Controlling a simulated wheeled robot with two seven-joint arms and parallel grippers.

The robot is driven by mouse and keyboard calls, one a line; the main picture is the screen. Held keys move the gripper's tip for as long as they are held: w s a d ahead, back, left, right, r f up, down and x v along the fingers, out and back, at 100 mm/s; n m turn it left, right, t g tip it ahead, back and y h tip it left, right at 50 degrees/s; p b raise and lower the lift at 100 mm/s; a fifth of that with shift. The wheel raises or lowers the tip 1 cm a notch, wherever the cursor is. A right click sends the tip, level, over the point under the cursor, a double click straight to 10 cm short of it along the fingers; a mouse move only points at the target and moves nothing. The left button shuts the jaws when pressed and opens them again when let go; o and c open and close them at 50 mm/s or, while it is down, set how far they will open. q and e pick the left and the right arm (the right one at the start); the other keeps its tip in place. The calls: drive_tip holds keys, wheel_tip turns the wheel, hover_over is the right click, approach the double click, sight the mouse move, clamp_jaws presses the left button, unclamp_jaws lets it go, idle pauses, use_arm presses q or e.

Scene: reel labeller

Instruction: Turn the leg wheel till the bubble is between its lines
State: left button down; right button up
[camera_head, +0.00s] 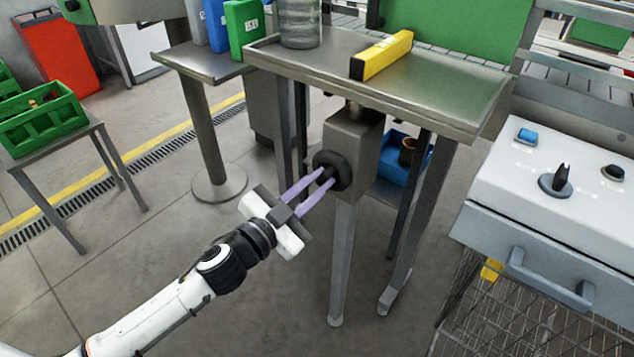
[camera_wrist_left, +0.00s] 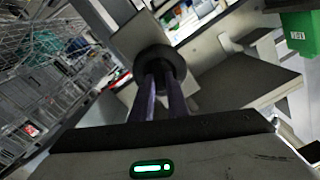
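The leg wheel (camera_head: 341,165) is a dark round handwheel on the grey box under the near side of the metal table (camera_head: 440,108). It also shows in the left wrist view (camera_wrist_left: 175,57). My left gripper (camera_head: 325,177) points at the wheel's face, its two purple fingers a little apart and their tips at the wheel. The wheel hides the fingertips' ends, so I cannot tell whether they grip it. A yellow level (camera_head: 381,55) lies on the table top; its bubble and lines are too small to make out. My right gripper is not in view.
A clear container (camera_head: 300,24) stands on the table. Table legs and a blue bin (camera_head: 392,172) are close behind the wheel. A white control panel (camera_head: 560,190) stands to the right. A green crate (camera_head: 40,122) sits on a side table.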

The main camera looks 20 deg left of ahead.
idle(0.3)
use_arm(q)
drive_tip(key=m+p, duration=0.1)
drive_tip(key=m, duration=0.4)
drive_tip(key=shift+d+m, duration=0.1)
drive_tip(key=shift+m, duration=0.3)
drive_tip(key=m, duration=0.5)
drive_tip(key=shift+f+m, duration=0.2)
drive_tip(key=shift+m, duration=0.5)
drive_tip(key=c, duration=1.7)
unclamp_jaws()
drive_tip(key=shift+b+v, duration=0.85)
drive_tip(key=shift+v, duration=4.35)
